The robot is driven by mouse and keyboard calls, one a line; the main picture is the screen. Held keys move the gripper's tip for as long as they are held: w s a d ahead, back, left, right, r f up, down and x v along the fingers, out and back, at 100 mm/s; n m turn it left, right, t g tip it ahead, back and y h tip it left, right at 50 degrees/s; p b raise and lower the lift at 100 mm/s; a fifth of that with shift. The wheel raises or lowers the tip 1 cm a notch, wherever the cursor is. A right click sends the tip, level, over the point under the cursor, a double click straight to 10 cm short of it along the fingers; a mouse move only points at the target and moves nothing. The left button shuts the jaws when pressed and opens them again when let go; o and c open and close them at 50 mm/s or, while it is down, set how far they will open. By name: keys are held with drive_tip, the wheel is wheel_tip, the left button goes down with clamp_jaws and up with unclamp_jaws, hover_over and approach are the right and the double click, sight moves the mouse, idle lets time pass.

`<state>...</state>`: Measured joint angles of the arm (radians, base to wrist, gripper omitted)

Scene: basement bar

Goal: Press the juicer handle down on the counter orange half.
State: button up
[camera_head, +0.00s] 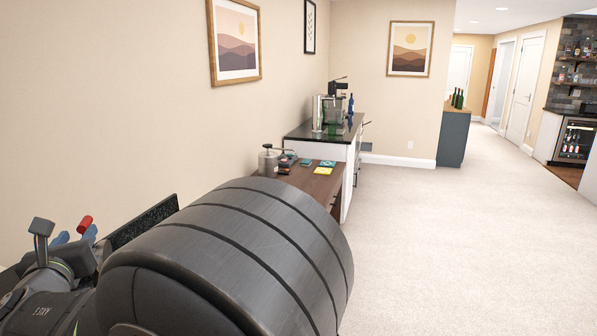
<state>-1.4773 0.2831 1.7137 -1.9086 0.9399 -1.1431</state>
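On the black-topped counter (300,133) in the middle distance stands a dark juicer-like device (334,107) with a raised lever handle (338,88) on top. It is small and far away, so I cannot be sure of its parts. I cannot make out an orange half on it or on the counter. My gripper's fingertips do not show in the head view.
A silver cylinder (317,113) and a blue bottle (350,110) flank the device. A brown table (315,184) nearer me holds a metal pot with a crank (268,161) and coloured cards (323,170). Open carpet (450,240) lies right. A large dark rounded form blocks the foreground.

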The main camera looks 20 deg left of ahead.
sight(88, 217)
drive_tip(key=x, duration=0.6)
drive_tip(key=shift+w+a, duration=0.15)
drive_tip(key=shift+w, duration=0.5)
drive_tip(key=shift+w+d+m, duration=0.2)
drive_tip(key=shift+d+m, duration=0.15)
drive_tip(key=shift+m, duration=0.15)
drive_tip(key=shift+f, duration=0.1)
